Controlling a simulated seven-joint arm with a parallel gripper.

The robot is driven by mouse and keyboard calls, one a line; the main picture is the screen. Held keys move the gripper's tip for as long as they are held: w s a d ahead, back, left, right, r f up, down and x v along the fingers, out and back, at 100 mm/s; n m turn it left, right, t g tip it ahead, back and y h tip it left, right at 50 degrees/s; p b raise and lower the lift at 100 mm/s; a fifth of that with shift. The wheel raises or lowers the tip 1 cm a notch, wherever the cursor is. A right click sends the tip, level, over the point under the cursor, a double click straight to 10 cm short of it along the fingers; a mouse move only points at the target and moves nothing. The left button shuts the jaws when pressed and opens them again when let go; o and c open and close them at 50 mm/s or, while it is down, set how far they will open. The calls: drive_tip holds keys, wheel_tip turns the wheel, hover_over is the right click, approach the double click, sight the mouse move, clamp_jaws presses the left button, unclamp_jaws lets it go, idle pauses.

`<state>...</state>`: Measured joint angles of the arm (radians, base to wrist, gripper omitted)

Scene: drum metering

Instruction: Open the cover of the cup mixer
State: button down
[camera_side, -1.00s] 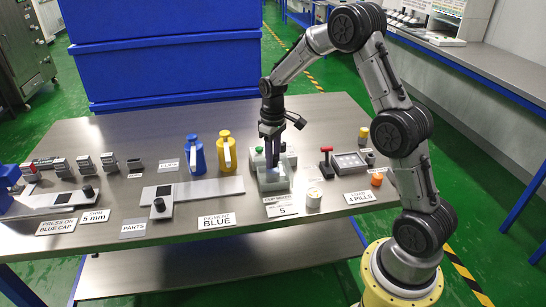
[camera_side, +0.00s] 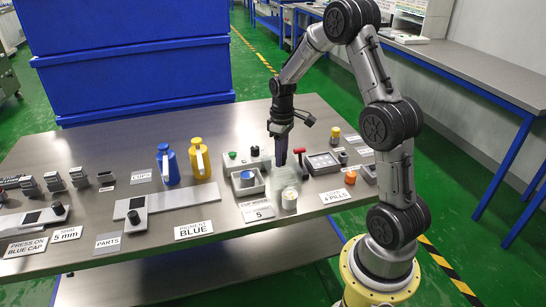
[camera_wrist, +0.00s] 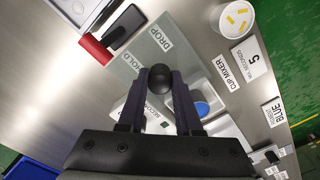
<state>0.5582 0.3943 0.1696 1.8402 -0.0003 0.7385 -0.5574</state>
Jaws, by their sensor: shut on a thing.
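The cup mixer (camera_side: 239,187) is a pale open-topped box near the middle of the table, with a blue round piece inside (camera_side: 247,176). The blue piece also shows in the wrist view (camera_wrist: 202,108). My gripper (camera_side: 281,164) points down to the right of the mixer. In the wrist view my gripper (camera_wrist: 158,88) is shut on the black round knob (camera_wrist: 160,70) of the clear cover (camera_wrist: 185,50). The cover, faint in the side view (camera_side: 290,178), is beside the mixer box, off its opening. I cannot tell whether it touches the table.
A white cup with yellow pieces (camera_wrist: 234,18) stands close to the cover; it also shows in the side view (camera_side: 289,200). A red-handled device (camera_side: 299,152) and a grey tray (camera_side: 323,162) stand to the right. Blue (camera_side: 168,165) and yellow (camera_side: 199,158) jugs stand left.

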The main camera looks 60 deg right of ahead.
drive_tip(key=shift+w+r, duration=0.1)
drive_tip(key=c, duration=0.6)
unclamp_jaws()
wheel_tip(320, 180, up, 14)
drive_tip(key=shift+f, duration=0.15)
